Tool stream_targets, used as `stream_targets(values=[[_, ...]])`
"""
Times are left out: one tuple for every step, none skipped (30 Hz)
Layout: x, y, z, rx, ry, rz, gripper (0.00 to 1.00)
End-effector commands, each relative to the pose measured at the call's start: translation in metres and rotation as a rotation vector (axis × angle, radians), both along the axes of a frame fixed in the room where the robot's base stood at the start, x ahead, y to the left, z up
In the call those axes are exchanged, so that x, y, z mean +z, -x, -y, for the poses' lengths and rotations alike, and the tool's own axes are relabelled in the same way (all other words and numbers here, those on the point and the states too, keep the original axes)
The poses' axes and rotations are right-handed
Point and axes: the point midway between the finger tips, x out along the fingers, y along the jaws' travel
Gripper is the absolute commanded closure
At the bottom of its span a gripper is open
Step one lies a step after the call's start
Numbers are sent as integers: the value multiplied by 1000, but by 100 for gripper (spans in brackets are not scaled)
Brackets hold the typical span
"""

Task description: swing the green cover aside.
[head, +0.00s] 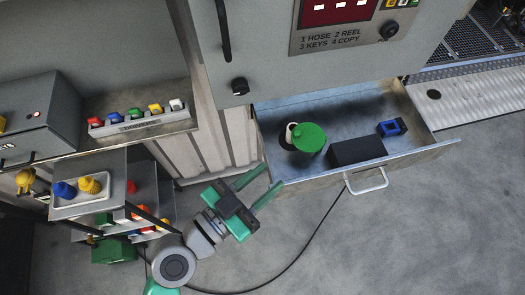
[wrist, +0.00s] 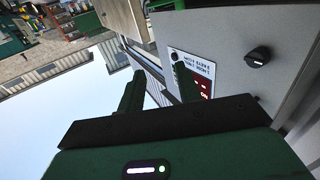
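The green cover (head: 310,137) is a round disc in the open metal drawer (head: 412,96), at its left part. A small white piece and a dark round shape show at the cover's left edge, partly hidden by it. My gripper (head: 262,186) is outside the drawer, near its front left corner, apart from the cover. Its two green fingers are spread with nothing between them. In the wrist view the fingers (wrist: 158,92) point up toward the grey cabinet (wrist: 225,35), and the cover is not visible there.
A black box (head: 358,151) and a blue square piece (head: 391,127) are in the drawer. The drawer's handle (head: 367,182) sticks out in front. A shelf of colored items (head: 140,120) and a tray (head: 78,190) stand at left. A black cable crosses the floor.

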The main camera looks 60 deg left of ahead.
Motion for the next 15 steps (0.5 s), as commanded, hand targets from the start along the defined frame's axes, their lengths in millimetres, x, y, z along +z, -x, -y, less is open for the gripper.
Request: stream_targets(values=[[0, 0, 0, 0, 0, 0, 66], [0, 0, 0, 0, 0, 0, 66], [0, 0, 0, 0, 0, 0, 66], [0, 0, 0, 0, 0, 0, 66], [0, 0, 0, 0, 0, 0, 66], [0, 0, 0, 0, 0, 0, 70], [0, 0, -1, 0, 9, 2, 75], [-2, -1, -5, 0, 35, 4, 81], [-7, -4, -13, -5, 109, 12, 89], [-12, -7, -21, -11, 190, 23, 95], [-19, -10, -31, -19, 290, 37, 100], [-28, -14, -46, -34, 445, 60, 100], [-33, -16, -59, -47, 565, 78, 100], [-38, -17, -71, -62, 686, 97, 100], [-43, -17, -86, -83, 841, 123, 100]])
